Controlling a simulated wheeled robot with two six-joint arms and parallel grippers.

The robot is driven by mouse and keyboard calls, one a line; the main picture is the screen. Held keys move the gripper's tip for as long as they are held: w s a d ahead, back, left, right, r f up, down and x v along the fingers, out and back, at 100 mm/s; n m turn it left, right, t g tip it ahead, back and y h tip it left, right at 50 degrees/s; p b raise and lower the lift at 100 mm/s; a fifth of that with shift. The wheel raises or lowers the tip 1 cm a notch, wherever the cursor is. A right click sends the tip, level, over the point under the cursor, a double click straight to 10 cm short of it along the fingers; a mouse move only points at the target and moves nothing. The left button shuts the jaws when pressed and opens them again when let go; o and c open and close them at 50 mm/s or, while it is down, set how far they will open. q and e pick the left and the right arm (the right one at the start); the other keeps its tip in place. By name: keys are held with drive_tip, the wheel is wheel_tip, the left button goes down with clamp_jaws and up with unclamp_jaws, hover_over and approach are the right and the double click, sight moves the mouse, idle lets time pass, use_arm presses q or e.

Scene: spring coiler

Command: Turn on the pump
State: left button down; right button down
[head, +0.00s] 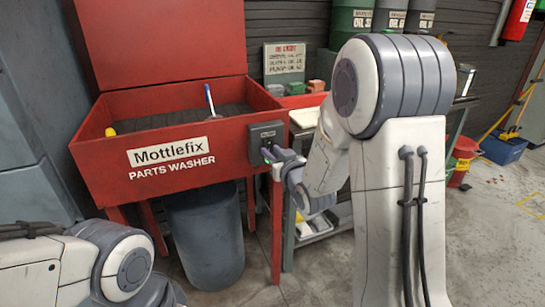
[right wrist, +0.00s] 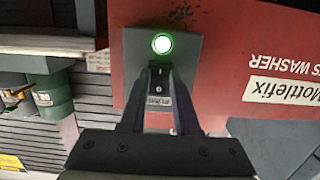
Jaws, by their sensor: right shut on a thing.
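The red parts washer (head: 172,160) carries a dark grey pump switch box (head: 265,134) on the right end of its front. My right gripper (head: 270,154) is at the lower part of this box. In the right wrist view, the box (right wrist: 190,50) has a round lamp (right wrist: 161,44) glowing green. Below the lamp, my right gripper (right wrist: 162,72) is shut on the small black switch (right wrist: 157,86), which shows between its fingers. The fingers hide part of the switch. My left gripper is out of view; only part of my left arm shows at lower left.
A grey bin (head: 204,235) stands under the washer. A metal cart (head: 322,246) stands to its right, partly hidden by my right arm. A brush with a blue handle (head: 209,98) sticks up from the basin. Open floor lies at the far right.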

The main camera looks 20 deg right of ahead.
drive_tip(key=c, duration=0.6)
unclamp_jaws()
drive_tip(key=shift+c, duration=0.2)
drive_tip(key=shift+s, duration=0.15)
drive_tip(key=shift+s+r, duration=0.1)
drive_tip(key=shift+s, duration=0.2)
drive_tip(key=shift+s+r, duration=0.1)
drive_tip(key=shift+s, duration=0.55)
drive_tip(key=s+b, duration=0.8)
drive_tip(key=b, duration=0.2)
drive_tip(key=shift+s+d+r+b, duration=0.15)
drive_tip(key=shift+d+r+b, duration=0.05)
drive_tip(key=shift+r+b, duration=0.2)
